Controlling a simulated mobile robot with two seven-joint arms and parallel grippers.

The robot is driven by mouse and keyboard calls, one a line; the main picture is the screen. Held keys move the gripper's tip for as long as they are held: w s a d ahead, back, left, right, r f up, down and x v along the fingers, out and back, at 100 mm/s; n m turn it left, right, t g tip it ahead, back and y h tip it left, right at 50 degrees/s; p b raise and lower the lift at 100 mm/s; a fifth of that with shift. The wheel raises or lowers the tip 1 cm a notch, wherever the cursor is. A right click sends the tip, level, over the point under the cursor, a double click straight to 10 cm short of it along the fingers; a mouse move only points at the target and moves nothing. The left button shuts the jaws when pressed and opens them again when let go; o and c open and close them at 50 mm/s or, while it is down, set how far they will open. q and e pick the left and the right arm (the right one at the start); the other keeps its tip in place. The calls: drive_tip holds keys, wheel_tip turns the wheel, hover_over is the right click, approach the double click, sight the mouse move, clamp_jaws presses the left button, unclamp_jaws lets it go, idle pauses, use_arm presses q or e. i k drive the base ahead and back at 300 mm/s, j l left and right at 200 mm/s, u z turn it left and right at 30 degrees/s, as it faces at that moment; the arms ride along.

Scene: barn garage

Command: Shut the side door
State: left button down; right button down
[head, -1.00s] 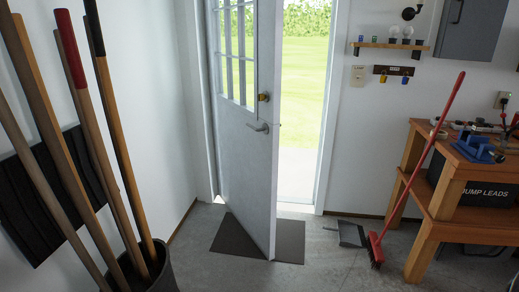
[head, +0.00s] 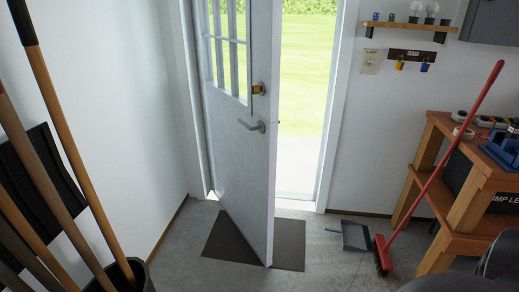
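The side door (head: 241,153) stands ajar, swung into the room, with bright grass showing through the gap on its right. It is pale grey with glass panes (head: 228,42) in its upper half. A lever handle (head: 252,126) and a yellowish lock (head: 259,88) are near its free edge. The lower free corner of the door is over a dark floor mat (head: 289,244). Neither gripper shows; a dark rounded part at the bottom right seems to be mine.
A red broom (head: 438,165) leans against the wooden workbench (head: 468,208) on the right. A grey dustpan (head: 353,236) lies on the floor right of the doorway. Long-handled tools (head: 68,148) stand in a dark bin (head: 128,278) at left.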

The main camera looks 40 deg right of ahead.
sight(242, 162)
drive_tip(key=i+l, duration=0.3)
drive_tip(key=l, duration=0.15)
drive_tip(key=i+l, duration=0.3)
drive_tip(key=l, duration=0.15)
drive_tip(key=i+l, duration=0.3)
drive_tip(key=l, duration=0.15)
